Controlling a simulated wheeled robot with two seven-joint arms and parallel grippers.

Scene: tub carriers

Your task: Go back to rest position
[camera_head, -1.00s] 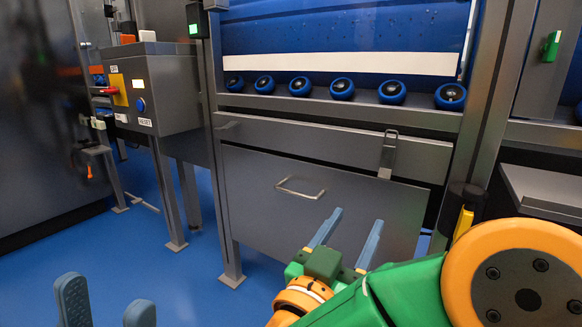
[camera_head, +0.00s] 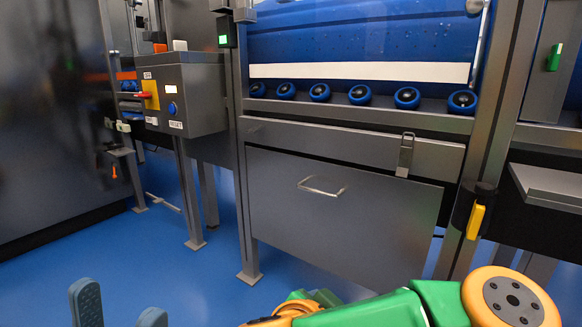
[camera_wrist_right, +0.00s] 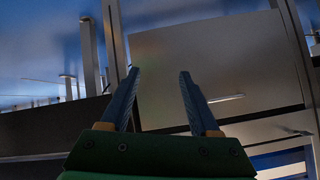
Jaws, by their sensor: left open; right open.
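My left gripper (camera_head: 118,308) shows at the bottom left of the head view, with its two blue-grey fingers apart and nothing between them. My right arm, green and orange, lies along the bottom right of the head view; its fingertips are not seen there. In the right wrist view my right gripper (camera_wrist_right: 158,92) has its two fingers spread apart and empty. Behind them is a grey panel, apart from the fingers as far as I can tell.
A grey steel cabinet (camera_head: 345,222) with a handle stands ahead, below a row of blue rollers (camera_head: 360,95). A control box (camera_head: 180,93) with a yellow panel stands at left. Blue floor (camera_head: 190,285) is free between my grippers and the cabinet.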

